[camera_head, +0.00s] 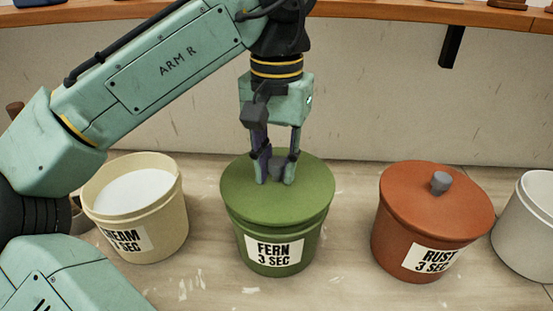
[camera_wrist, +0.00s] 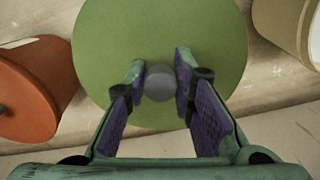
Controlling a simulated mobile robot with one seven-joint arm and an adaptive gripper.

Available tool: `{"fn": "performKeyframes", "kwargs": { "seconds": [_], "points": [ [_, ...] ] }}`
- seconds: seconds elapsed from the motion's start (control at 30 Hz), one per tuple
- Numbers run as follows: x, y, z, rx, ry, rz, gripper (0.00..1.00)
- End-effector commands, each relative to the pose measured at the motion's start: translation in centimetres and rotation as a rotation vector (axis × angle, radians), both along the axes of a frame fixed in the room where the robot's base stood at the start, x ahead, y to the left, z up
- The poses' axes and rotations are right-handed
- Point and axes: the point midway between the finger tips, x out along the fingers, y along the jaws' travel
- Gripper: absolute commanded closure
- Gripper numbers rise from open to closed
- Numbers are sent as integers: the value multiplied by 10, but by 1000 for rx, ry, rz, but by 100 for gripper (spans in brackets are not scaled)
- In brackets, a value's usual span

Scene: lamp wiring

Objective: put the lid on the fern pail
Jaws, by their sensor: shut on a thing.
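The green fern pail (camera_head: 277,249) stands upright in the middle of the head view, with a label reading "FERN 3 SEC". Its green lid (camera_head: 245,198) covers the pail's mouth. Whether the lid is fully seated or slightly above the rim I cannot tell. My gripper (camera_head: 276,180) points down over the lid and is shut on the lid's grey knob (camera_wrist: 160,83). In the wrist view the green lid (camera_wrist: 110,45) fills the upper middle, and the knob sits between the two purple-padded fingers.
A cream pail (camera_head: 160,230), open with white contents, stands left. A rust pail (camera_head: 395,245) with its knobbed lid on stands right. A white pail (camera_head: 530,235) is cut off at the far right edge. A wooden shelf edge (camera_head: 400,12) runs along the back.

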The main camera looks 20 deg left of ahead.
Motion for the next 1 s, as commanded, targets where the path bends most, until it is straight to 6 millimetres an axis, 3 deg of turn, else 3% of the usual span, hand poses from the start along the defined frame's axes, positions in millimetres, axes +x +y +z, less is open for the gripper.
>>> {"fn": "performKeyframes", "kwargs": {
  "seconds": [1.0],
  "points": [
    [0,0,-13,-1,0,-1,100]
  ]
}}
